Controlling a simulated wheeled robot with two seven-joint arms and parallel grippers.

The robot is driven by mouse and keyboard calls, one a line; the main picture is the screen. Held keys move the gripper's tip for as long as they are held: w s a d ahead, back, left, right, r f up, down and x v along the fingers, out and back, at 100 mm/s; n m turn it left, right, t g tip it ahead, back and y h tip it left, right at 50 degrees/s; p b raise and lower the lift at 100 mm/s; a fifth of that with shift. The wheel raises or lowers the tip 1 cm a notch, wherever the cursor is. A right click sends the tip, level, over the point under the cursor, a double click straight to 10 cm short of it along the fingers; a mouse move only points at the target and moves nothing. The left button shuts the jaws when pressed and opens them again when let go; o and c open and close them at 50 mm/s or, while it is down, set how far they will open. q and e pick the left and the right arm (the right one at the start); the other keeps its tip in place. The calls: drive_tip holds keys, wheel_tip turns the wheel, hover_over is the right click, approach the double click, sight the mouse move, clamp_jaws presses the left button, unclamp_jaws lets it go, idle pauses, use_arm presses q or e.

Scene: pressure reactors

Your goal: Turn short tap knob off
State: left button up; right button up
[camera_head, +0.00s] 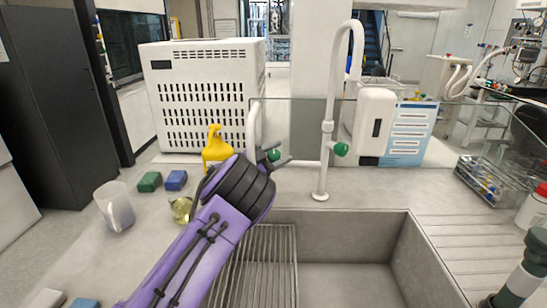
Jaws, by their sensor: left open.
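The short tap (254,125) is a low white curved spout behind the sink, left of the tall tap. Its round green knob (273,155) shows at the fingertips of my left gripper (274,154). The gripper is open, with its dark fingers around or just in front of the knob; I cannot tell whether they touch it. The purple left arm and black wrist hide part of the short tap's base. The tall white gooseneck tap (328,127) has its own green knob (341,149) to the right. My right gripper is not in view.
The sink (350,285) with a wire rack (275,265) lies in front. A white dispenser (373,125) stands behind. A wire basket (487,182) is right.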

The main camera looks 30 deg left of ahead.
use_arm(q)
drive_tip(key=b+v, duration=0.3)
drive_tip(key=v, duration=0.7)
drive_tip(key=shift+f, duration=0.1)
